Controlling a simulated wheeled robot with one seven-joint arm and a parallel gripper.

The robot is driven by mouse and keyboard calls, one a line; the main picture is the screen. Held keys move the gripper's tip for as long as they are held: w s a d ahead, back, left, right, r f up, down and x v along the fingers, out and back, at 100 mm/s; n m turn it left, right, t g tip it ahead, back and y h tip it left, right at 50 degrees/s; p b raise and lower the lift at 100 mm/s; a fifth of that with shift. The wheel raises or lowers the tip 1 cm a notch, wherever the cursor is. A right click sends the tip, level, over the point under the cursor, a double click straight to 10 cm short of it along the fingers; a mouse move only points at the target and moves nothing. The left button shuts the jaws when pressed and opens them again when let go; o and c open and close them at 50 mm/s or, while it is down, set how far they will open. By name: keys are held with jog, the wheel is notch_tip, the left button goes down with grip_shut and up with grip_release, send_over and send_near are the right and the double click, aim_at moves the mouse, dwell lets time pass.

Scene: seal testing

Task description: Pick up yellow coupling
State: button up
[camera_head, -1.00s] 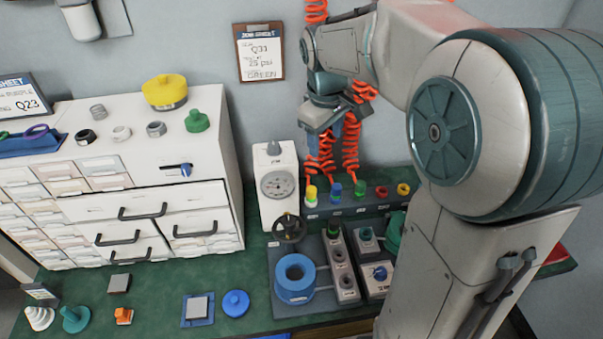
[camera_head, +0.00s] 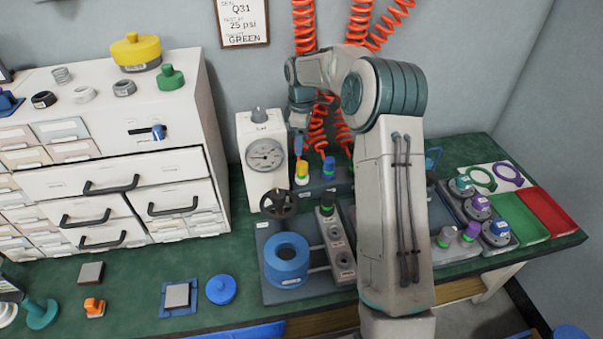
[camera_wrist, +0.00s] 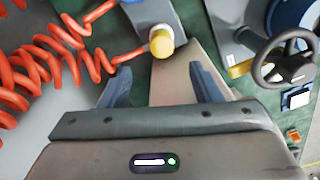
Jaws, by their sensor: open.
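The yellow coupling (camera_head: 302,172) stands at the left end of the hose rack (camera_head: 318,188), behind the bench fixture. In the wrist view the yellow coupling (camera_wrist: 162,42) shows its round end, with an orange coiled hose running toward it from the left. My gripper (camera_wrist: 161,76) is open, with its two blue-grey fingers apart. The coupling lies just beyond the fingertips in that picture, roughly centred between them and not gripped. In the head view my gripper (camera_head: 298,146) is small and partly hidden, close above the coupling.
The white pressure gauge (camera_head: 264,155) with its handwheel (camera_head: 278,204) stands left of the coupling. A blue coupling (camera_head: 329,167) is beside it on the right. Orange coiled hoses (camera_head: 317,130) hang around my gripper. A blue ring (camera_head: 287,259) sits on the fixture in front.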

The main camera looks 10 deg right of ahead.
aim_at(302, 164)
notch_tip(302, 164, down, 10)
jog(key=shift+s+r+b, duration=0.15)
jog(key=shift+b, duration=0.35)
jog(key=c, duration=1.1)
jog(key=shift+r, duration=0.1)
